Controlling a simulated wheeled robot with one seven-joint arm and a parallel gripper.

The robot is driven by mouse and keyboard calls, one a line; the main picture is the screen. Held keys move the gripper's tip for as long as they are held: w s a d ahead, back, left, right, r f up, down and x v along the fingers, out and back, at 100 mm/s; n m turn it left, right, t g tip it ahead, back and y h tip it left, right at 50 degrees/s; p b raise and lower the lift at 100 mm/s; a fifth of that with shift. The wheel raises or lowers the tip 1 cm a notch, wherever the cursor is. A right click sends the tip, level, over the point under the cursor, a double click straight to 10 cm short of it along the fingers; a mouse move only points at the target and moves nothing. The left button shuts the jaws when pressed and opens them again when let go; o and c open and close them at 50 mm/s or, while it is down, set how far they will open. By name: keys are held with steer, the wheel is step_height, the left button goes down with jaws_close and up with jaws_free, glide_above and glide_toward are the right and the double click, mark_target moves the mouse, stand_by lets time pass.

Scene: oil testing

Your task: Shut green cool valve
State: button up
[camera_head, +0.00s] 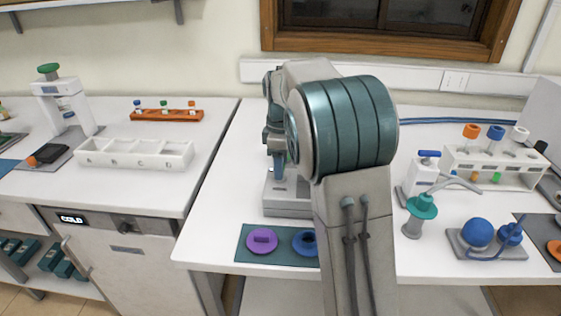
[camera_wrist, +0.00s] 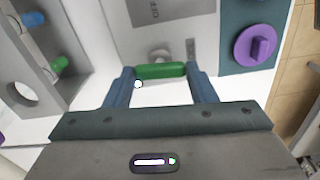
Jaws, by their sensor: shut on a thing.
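The green valve handle (camera_wrist: 161,71) is a short green bar on a light grey device (camera_wrist: 120,25), seen in the wrist view. My gripper (camera_wrist: 163,76) has its two blue fingers at the bar's two ends, shut on it. In the head view my gripper (camera_head: 279,160) is over the grey device (camera_head: 288,196) on the middle bench, and my arm hides much of both. The green handle is hidden in that view. Dark lettering shows on the device's face in the wrist view; I cannot read it surely.
A teal mat (camera_head: 250,256) with a purple knob (camera_head: 262,241) and a blue ring (camera_head: 306,242) lies in front of the device. A white rack with vials (camera_head: 490,165) and a teal-topped grey fitting (camera_head: 421,207) stand right. A white compartment tray (camera_head: 135,153) is on the left bench.

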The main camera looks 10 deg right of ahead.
steer(key=m+p, duration=0.1)
steer(key=m, duration=0.3)
steer(key=shift+r, duration=0.1)
steer(key=m+p, duration=0.1)
steer(key=m, duration=0.3)
steer(key=shift+m+p, duration=0.3)
steer(key=shift+m, duration=0.1)
steer(key=m+p, duration=0.1)
steer(key=m, duration=0.3)
steer(key=shift+m, duration=1.9)
steer(key=shift+p, duration=0.3)
steer(key=o, duration=1)
step_height(320, 180, up, 14)
steer(key=shift+f, duration=0.15)
